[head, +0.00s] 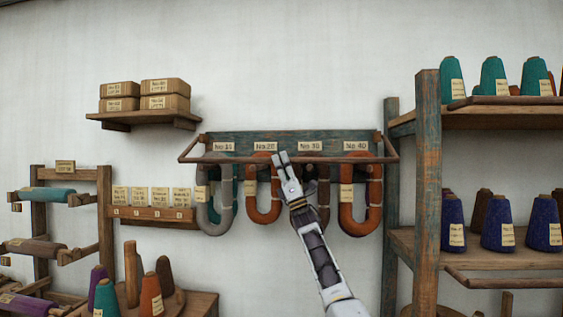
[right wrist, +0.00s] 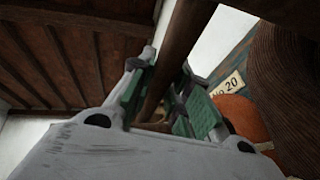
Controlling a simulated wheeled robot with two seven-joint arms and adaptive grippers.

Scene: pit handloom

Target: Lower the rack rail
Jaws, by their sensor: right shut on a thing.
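The rack rail (head: 222,160) is a thin brown wooden bar with angled end arms. It runs level across the front of the blue-green label board (head: 290,137), in front of the hanging yarn hanks. My right gripper (head: 284,160) reaches up from below and is shut on the rail near its middle. In the right wrist view, the rail (right wrist: 186,32) passes between the green-padded fingers (right wrist: 165,100). The fingers hide a short stretch of the rail. My left gripper is not in view.
Grey (head: 215,215), orange (head: 262,205) and brown hanks hang close around my right gripper. Another orange hank (head: 360,200) hangs further right. A post (head: 427,190) and cone shelves stand at right. A small box shelf (head: 143,115) is at upper left.

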